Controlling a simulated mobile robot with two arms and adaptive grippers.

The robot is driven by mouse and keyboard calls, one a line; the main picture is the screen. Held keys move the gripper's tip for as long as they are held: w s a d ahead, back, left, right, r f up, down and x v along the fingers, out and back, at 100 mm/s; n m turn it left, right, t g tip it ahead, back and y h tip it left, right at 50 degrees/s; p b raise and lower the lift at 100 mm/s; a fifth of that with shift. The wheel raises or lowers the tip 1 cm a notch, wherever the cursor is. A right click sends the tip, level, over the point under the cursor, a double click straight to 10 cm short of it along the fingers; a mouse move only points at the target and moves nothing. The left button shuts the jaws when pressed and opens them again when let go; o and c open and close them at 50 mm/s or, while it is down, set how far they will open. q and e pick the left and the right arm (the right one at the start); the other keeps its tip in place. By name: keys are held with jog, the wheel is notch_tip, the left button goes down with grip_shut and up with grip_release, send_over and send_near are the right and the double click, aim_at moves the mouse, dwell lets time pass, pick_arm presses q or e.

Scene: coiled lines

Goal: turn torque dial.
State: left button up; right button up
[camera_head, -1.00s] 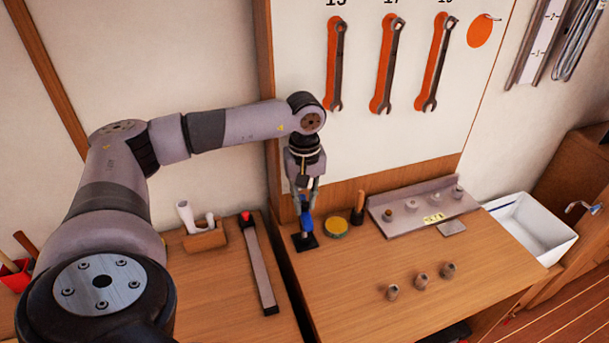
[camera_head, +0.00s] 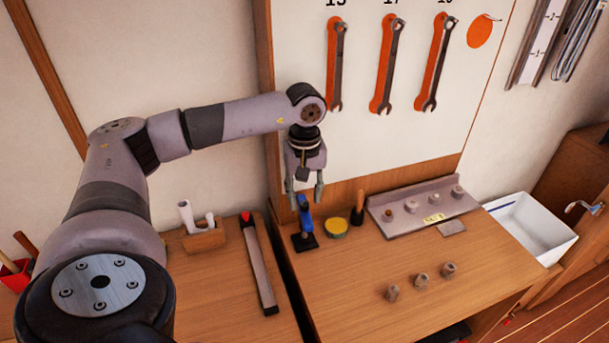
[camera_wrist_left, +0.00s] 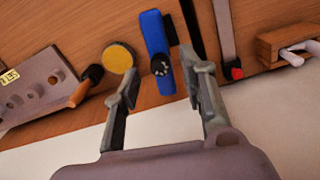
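The torque dial is a black round knob with pale marks (camera_wrist_left: 160,66) on a blue tool body (camera_wrist_left: 153,37) in the left wrist view. In the head view the blue tool (camera_head: 305,218) stands on a black base (camera_head: 305,242) near the bench's back left edge. My left gripper (camera_head: 305,205) is open and empty, just above the blue tool, with its fingers apart on either side. In the left wrist view its fingertips (camera_wrist_left: 158,62) also show spread, with the dial between them but apart from them. My right gripper is out of view.
A yellow-topped tin (camera_head: 336,227) and a wooden-handled tool (camera_head: 358,208) stand just right of the blue tool. A metal rack (camera_head: 425,208) with several sockets lies further right. A long grey bar with a red end (camera_head: 258,265) lies left.

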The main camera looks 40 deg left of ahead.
aim_at(304, 203)
pick_arm(q)
notch_tip(304, 203, up, 10)
jog(key=shift+r, duration=0.2)
dwell(0.6)
